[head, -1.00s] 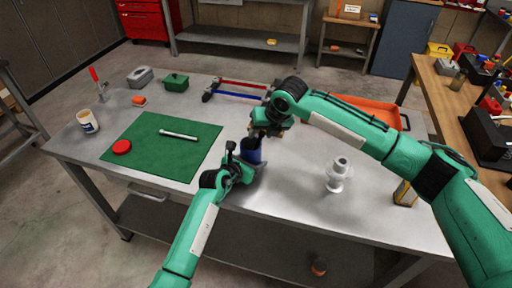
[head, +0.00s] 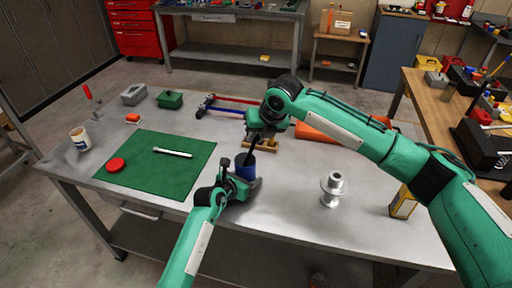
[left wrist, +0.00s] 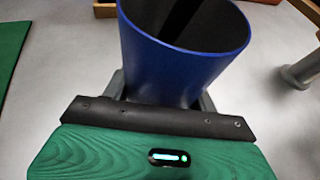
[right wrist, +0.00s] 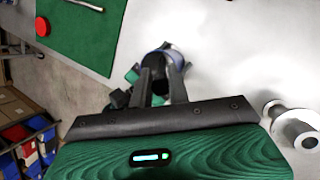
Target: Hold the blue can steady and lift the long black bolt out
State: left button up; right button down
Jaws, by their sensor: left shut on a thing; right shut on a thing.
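The blue can (head: 245,170) stands upright near the front edge of the metal table. My left gripper (head: 236,184) is shut on its side; the can also fills the left wrist view (left wrist: 175,65). My right gripper (head: 261,136) is above the can, shut on the long black bolt (head: 250,151). The bolt slants down from the jaws to the can's mouth. In the left wrist view a dark shaft (left wrist: 183,16) shows in the opening; its lower end is hidden. In the right wrist view the fingers hide most of the bolt.
A green mat (head: 150,176) with a red lid (head: 116,165) and a pale rod (head: 172,153) lies left. A white flanged spool (head: 331,189) and a yellow-black box (head: 403,203) stand right. A wooden piece (head: 268,145) and an orange tray (head: 313,131) lie behind.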

notch_tip(320, 180, up, 13)
jog(key=shift+r, duration=0.15)
pick_arm(q)
jog(key=o, duration=1.1)
jog(key=shift+s, duration=0.1)
